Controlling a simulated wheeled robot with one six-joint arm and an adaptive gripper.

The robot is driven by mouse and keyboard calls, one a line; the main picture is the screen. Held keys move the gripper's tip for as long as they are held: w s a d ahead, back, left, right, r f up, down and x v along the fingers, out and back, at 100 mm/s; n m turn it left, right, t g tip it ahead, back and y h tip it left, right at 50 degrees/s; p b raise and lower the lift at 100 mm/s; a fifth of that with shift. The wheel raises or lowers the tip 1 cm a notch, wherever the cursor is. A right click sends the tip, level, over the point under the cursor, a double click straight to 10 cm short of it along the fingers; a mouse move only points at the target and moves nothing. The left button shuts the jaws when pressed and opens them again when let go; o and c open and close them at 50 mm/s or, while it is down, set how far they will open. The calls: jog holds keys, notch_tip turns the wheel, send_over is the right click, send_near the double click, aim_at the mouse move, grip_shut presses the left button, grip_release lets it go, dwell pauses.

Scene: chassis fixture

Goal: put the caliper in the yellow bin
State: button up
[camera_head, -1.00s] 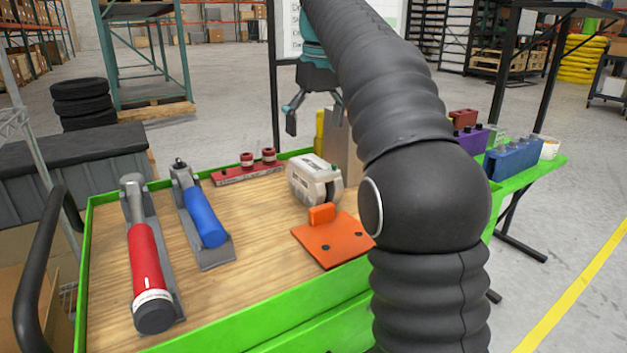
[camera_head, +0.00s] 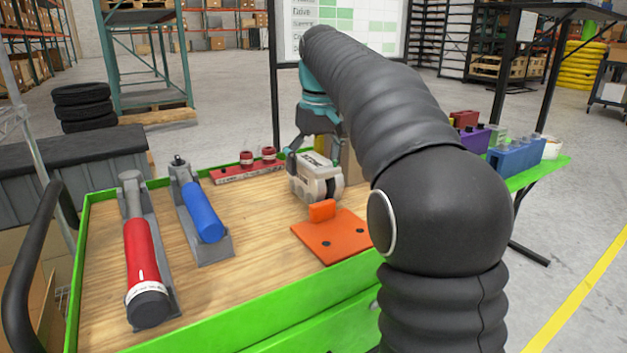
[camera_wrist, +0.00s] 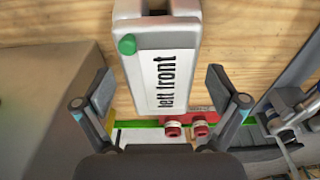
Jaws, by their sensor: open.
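The caliper (camera_head: 316,184) is a pale, blocky part on the wooden cart top, behind an orange plate. In the wrist view the caliper (camera_wrist: 160,65) shows a "left front" label and a green knob. My gripper (camera_wrist: 160,88) is open, with one finger on each side of the caliper's near end and wood visible between each finger and it. In the head view my gripper (camera_head: 314,158) is over the caliper's back end, and contact cannot be told.
The orange plate (camera_head: 333,238) has an upright tab close in front of the caliper. A red-handled tool (camera_head: 145,255) and a blue cylinder (camera_head: 203,212) lie in grey holders at left. A red bar with knobs (camera_head: 247,170) is behind. The cart has a raised green rim (camera_head: 250,300).

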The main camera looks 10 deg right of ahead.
grip_shut()
jog(key=shift+r, duration=0.1)
